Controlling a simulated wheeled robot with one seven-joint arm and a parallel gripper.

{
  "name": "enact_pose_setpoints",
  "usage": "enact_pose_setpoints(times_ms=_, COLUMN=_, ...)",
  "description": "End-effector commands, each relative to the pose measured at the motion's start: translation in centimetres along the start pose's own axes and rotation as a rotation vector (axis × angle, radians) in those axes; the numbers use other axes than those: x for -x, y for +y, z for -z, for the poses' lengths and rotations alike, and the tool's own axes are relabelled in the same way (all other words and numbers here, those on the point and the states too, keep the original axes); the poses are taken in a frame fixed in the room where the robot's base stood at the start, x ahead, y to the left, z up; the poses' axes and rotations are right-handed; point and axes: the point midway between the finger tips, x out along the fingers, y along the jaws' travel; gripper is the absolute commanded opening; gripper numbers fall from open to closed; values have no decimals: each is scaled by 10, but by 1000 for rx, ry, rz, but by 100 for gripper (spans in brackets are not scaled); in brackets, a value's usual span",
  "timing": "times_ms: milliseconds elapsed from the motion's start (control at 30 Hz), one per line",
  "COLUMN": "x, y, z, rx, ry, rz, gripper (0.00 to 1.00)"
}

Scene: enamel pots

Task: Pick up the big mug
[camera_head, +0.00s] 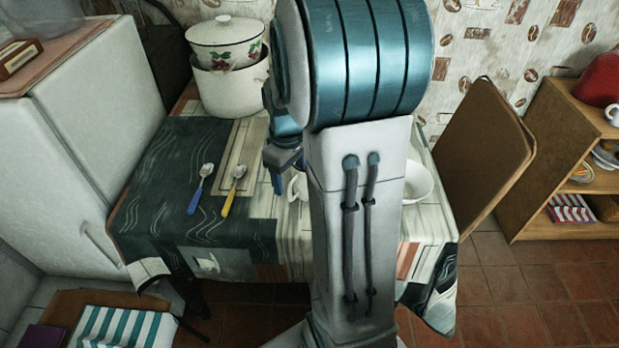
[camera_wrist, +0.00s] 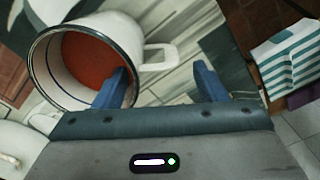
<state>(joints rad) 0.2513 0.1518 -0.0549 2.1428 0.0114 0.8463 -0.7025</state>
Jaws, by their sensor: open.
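The big mug (camera_wrist: 127,34) is white with a dark rim and a reddish-orange inside, and it fills the upper left of the wrist view. Its handle (camera_wrist: 157,66) points right. My gripper (camera_wrist: 161,76) is open, with its blue fingers apart. The left finger overlaps the mug's opening, and the right finger is beyond the handle. I cannot tell whether either finger touches the mug. In the head view, a white mug (camera_head: 297,187) shows partly beside my gripper (camera_head: 277,180); my arm hides the rest.
A patterned cloth covers the table (camera_head: 180,225). Two spoons, blue-handled (camera_head: 195,197) and yellow-handled (camera_head: 230,202), lie left of my gripper. Stacked enamel pots (camera_head: 229,88) stand behind. A white bowl (camera_head: 418,182) is right of my arm. A folding chair (camera_head: 485,150) stands at right.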

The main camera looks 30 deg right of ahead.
Motion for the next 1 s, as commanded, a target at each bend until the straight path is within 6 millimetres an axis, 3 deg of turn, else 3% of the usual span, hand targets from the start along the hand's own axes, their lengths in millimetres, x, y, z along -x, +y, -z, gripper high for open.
enact_pose_setpoints(times_ms=167, x=-28, y=2, z=-12, rx=-2, ry=-3, rz=3, gripper=66)
enact_pose_setpoints(times_ms=300, x=-43, y=2, z=-10, rx=0, ry=-2, rz=2, gripper=66)
enact_pose_setpoints(times_ms=567, x=-45, y=2, z=-10, rx=-1, ry=0, rz=0, gripper=66)
enact_pose_setpoints(times_ms=667, x=-45, y=2, z=-10, rx=-1, ry=-1, rz=0, gripper=43)
enact_pose_setpoints(times_ms=800, x=-45, y=2, z=-10, rx=-1, ry=-1, rz=0, gripper=4)
enact_pose_setpoints(times_ms=833, x=-45, y=2, z=-10, rx=-1, ry=-1, rz=0, gripper=0)
enact_pose_setpoints(times_ms=1000, x=-44, y=3, z=-10, rx=-1, ry=1, rz=-1, gripper=0)
